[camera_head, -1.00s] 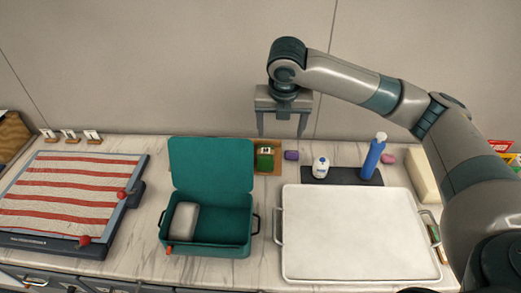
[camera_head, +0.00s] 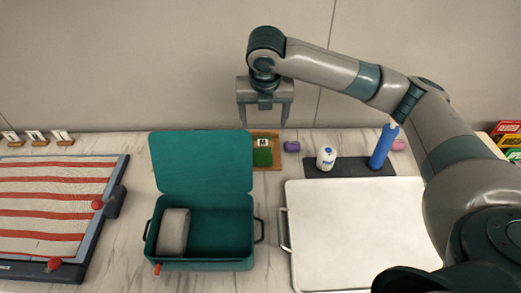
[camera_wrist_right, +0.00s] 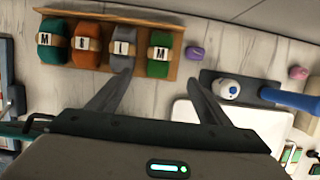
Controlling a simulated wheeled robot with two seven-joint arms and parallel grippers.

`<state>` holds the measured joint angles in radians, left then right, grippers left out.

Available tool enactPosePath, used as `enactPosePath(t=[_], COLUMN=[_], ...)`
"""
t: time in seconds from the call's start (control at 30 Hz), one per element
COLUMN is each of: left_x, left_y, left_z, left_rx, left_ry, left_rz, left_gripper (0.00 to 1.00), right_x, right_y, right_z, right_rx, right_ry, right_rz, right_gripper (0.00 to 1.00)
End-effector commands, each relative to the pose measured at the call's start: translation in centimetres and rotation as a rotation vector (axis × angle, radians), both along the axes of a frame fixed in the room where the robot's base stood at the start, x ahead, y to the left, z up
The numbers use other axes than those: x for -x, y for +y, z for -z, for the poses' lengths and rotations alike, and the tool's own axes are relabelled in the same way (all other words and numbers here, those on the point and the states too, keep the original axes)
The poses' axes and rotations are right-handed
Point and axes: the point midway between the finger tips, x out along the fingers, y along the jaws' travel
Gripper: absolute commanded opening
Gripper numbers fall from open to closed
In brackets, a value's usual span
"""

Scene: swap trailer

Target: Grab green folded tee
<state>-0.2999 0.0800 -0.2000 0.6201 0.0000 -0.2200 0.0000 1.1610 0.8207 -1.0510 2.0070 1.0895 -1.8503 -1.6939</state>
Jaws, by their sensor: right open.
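The green folded tee (camera_wrist_right: 158,55) has a pale band with an "M" label and lies at the right end of a wooden tray (camera_wrist_right: 115,14) in the right wrist view. In the head view the tee (camera_head: 263,157) shows behind the open teal case. My right gripper (camera_head: 264,118) is open and empty, pointing down, and appears above the tee in the picture. In the right wrist view its fingers (camera_wrist_right: 160,72) spread to either side of the tee, apart from it. My left gripper is not in view.
Teal, orange and grey folded tees (camera_wrist_right: 123,46) share the wooden tray. A teal open case (camera_head: 205,265) holds a grey bundle. A purple item (camera_head: 292,146), white bottle (camera_head: 326,158) and blue bottle (camera_head: 383,147) stand to the right, behind a white tray (camera_head: 360,230).

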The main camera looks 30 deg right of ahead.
Motion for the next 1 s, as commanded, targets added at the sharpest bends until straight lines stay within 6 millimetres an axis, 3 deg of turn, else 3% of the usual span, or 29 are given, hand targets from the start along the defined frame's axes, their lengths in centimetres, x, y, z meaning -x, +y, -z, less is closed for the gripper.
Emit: enactPosePath(t=[0.37, 0.57, 1.0], left_x=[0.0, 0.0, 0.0], left_y=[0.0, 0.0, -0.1], left_z=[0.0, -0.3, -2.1], left_rx=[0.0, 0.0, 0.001], left_ry=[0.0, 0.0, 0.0], left_rz=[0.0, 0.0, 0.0], left_gripper=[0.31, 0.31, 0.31], right_x=[0.0, -0.3, -2.2], right_y=[0.0, -0.2, -1.2], right_z=[0.1, 1.2, 8.2], right_rx=[0.0, 0.001, 0.001], right_ry=[0.0, 0.003, 0.005], right_rz=[0.0, 0.001, 0.002], right_gripper=[0.72, 0.72, 0.72])
